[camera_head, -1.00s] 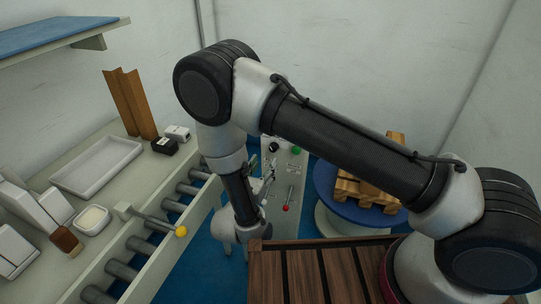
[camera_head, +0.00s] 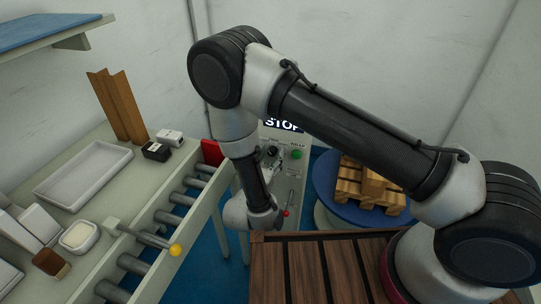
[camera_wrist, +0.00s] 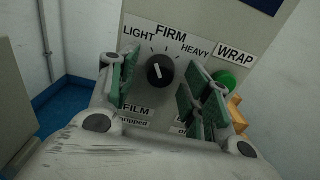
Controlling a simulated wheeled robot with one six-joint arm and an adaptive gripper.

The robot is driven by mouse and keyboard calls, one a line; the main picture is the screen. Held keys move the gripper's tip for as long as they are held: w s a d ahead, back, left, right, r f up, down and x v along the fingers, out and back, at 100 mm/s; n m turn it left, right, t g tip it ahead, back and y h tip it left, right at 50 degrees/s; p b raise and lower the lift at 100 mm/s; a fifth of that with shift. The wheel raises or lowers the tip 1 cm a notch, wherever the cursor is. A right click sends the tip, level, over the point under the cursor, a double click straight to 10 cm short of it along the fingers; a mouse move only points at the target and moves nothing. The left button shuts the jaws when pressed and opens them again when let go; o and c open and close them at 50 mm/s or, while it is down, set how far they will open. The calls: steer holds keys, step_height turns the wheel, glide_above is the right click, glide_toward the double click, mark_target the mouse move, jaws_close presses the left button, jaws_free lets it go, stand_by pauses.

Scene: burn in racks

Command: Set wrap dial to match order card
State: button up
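The wrap dial (camera_wrist: 160,70) is a round black knob with a white pointer mark, on a grey panel (camera_wrist: 205,18) in the wrist view. Labels LIGHT, FIRM and HEAVY arc above it. The pointer aims roughly upward, slightly left; I cannot tell exactly which tick it meets. My gripper (camera_wrist: 163,78) is open, its green-padded fingers on either side of the dial, with nothing between the pads that I can see gripped. In the head view the dial (camera_head: 272,150) shows small beside my arm. I cannot make out an order card.
A green WRAP button (camera_wrist: 224,80) sits right of the dial. A red-knobbed lever (camera_head: 286,213) is lower on the panel. A roller conveyor (camera_head: 150,235) runs at left, with a yellow-knobbed lever (camera_head: 176,249). Stacked wood (camera_head: 370,188) stands on a blue turntable (camera_head: 338,211) at right.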

mark_target(270, 132)
steer(key=c, duration=0.9)
steer(key=shift+n, duration=0.9)
steer(key=o, duration=1.1)
step_height(270, 132, up, 10)
